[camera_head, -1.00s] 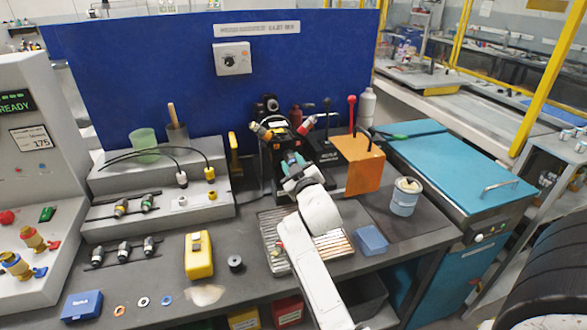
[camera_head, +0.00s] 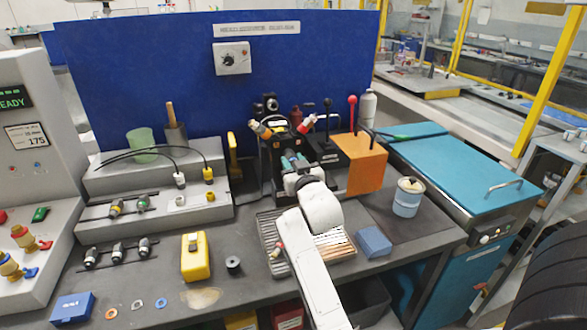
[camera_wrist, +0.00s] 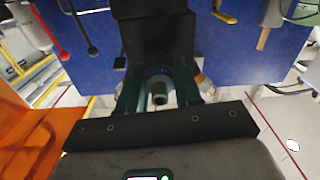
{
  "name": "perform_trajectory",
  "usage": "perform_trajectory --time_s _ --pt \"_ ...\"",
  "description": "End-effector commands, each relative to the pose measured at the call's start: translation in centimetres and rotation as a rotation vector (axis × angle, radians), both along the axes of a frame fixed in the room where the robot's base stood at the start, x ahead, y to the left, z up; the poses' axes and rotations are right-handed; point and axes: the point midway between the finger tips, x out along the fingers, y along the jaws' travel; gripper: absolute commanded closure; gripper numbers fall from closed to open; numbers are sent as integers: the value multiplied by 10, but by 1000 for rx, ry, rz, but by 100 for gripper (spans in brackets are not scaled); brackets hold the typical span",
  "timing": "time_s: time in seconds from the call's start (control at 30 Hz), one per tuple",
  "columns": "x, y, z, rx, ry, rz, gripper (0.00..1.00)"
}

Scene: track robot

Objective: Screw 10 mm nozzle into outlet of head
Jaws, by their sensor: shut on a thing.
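The head (camera_head: 268,150) is a black unit at the back centre of the bench, with coloured fittings at its sides. In the wrist view its black body (camera_wrist: 158,38) stands right in front of my gripper. My gripper (camera_head: 292,160) is at the front of the head. In the wrist view, its dark green fingers (camera_wrist: 158,88) are shut around a small dark cylindrical part with a grey round end, the nozzle (camera_wrist: 159,93). The outlet is hidden behind the nozzle and fingers, and I cannot tell whether the threads are engaged. The nozzle's size marking is not readable.
An orange box (camera_head: 361,164) stands close right of my gripper. Several other nozzles (camera_head: 117,251) lie in racks at left. A yellow device (camera_head: 195,257), a slatted tray (camera_head: 268,228), a blue block (camera_head: 374,242) and a pale blue can (camera_head: 407,200) are on the bench.

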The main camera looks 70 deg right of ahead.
Motion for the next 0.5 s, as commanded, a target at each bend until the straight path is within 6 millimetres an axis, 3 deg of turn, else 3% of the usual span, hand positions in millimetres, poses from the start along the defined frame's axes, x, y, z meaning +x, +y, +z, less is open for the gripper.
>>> perform_trajectory --time_s 0.5 --pt "0 0 -3 227 -268 0 100"
